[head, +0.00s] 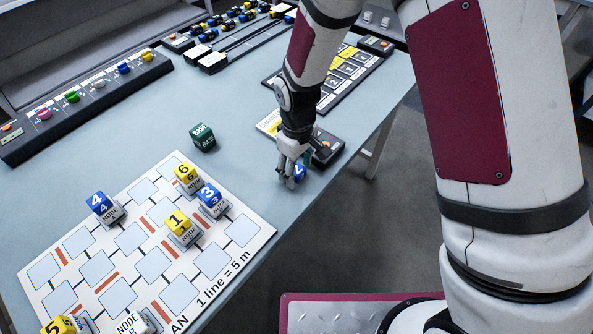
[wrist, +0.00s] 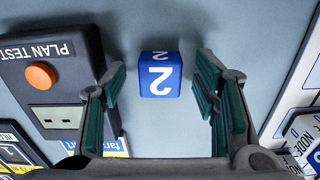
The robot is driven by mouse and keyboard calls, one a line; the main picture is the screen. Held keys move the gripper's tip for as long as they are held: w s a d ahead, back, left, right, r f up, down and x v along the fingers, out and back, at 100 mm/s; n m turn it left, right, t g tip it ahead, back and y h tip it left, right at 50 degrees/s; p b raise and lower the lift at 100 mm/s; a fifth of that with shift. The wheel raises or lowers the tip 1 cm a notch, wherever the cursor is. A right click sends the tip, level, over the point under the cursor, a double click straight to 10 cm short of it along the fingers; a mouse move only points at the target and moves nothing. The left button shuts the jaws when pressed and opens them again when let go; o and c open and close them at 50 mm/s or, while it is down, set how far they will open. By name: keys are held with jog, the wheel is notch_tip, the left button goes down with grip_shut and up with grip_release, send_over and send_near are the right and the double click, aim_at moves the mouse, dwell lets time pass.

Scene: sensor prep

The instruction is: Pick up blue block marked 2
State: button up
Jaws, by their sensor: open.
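The blue block marked 2 (wrist: 160,80) sits on the grey-blue table, between and just beyond my open fingertips in the wrist view. In the head view the same block (head: 299,173) shows partly behind my gripper (head: 287,177), which is low over the table near its right edge. In the wrist view the green-padded fingers of my gripper (wrist: 160,88) stand apart on either side of the block, with a gap on each side. Nothing is held.
A PLAN TEST box with an orange button (wrist: 40,77) lies close beside the block. A white grid board (head: 120,240) carries several numbered blocks on node bases. A green BASE block (head: 203,137) stands behind the board. Table around the block is clear toward the front.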

jog(key=c, duration=1.1)
